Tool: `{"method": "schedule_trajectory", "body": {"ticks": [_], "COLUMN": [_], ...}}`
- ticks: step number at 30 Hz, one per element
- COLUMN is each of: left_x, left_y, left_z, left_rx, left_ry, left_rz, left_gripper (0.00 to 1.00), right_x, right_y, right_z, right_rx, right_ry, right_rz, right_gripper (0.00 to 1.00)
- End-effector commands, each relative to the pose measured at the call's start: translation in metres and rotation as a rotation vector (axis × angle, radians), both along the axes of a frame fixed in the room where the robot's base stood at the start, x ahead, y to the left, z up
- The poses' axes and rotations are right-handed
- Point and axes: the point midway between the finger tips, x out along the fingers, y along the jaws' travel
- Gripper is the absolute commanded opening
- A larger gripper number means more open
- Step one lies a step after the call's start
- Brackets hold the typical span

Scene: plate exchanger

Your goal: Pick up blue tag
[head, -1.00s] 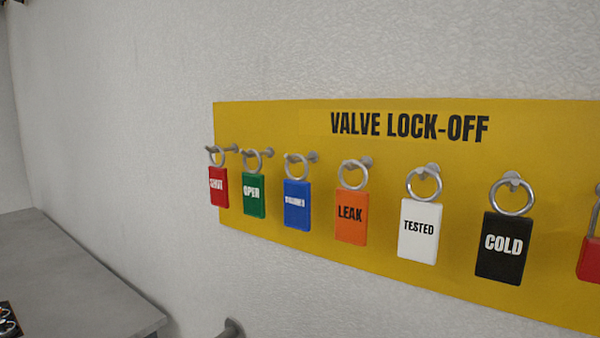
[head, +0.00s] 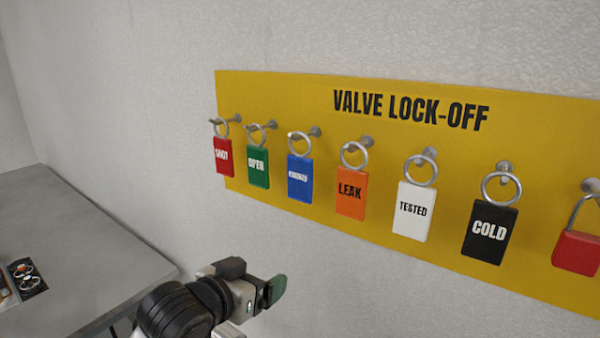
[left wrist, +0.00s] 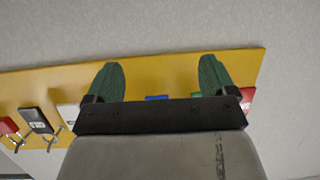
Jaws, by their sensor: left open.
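The blue tag (head: 299,179) hangs by a metal ring from a peg on the yellow board, between the green tag (head: 258,168) and the orange LEAK tag (head: 350,192). My left gripper (head: 272,290), with green fingertips, is below the board and apart from the tags. In the left wrist view my left gripper (left wrist: 161,80) is open and empty. A small strip of the blue tag (left wrist: 157,98) shows between its fingers, the rest hidden behind the gripper body. My right gripper is not in view.
The yellow VALVE LOCK-OFF board (head: 280,100) also holds a red tag (head: 223,157), a white TESTED tag (head: 413,210), a black COLD tag (head: 489,234) and a red padlock (head: 577,252). A grey table (head: 80,235) stands at lower left with small items on it.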

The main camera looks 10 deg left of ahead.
Motion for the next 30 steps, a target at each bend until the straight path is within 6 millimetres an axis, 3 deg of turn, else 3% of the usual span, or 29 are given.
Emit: {"method": "schedule_trajectory", "body": {"ticks": [1, 3, 6, 9, 15, 21, 26, 30], "left_x": [0.008, 0.014, 0.016, 0.016, 0.029, 0.058, 0.068, 0.081], "left_y": [0.000, -0.001, -0.002, -0.003, -0.009, -0.022, -0.027, -0.037], "left_z": [0.033, 0.068, 0.108, 0.134, 0.152, 0.152, 0.151, 0.157], "left_rx": [-0.011, -0.035, -0.060, -0.077, -0.091, -0.091, -0.089, -0.089], "left_ry": [-0.073, -0.148, -0.230, -0.282, -0.309, -0.307, -0.308, -0.306], "left_rz": [-0.014, -0.035, -0.059, -0.076, -0.088, -0.088, -0.087, -0.088], "left_gripper": [0.85, 0.85, 0.85, 0.85, 0.85, 0.85, 0.85, 0.85], "right_x": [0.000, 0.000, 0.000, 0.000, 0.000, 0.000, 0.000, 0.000], "right_y": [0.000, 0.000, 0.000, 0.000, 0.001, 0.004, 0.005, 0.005], "right_z": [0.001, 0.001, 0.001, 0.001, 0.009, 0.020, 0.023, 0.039], "right_rx": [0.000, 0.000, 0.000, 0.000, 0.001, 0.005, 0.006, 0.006], "right_ry": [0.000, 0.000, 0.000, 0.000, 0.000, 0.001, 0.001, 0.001], "right_rz": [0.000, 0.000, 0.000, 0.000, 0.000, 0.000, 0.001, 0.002], "right_gripper": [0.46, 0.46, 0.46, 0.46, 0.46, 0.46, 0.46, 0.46]}}
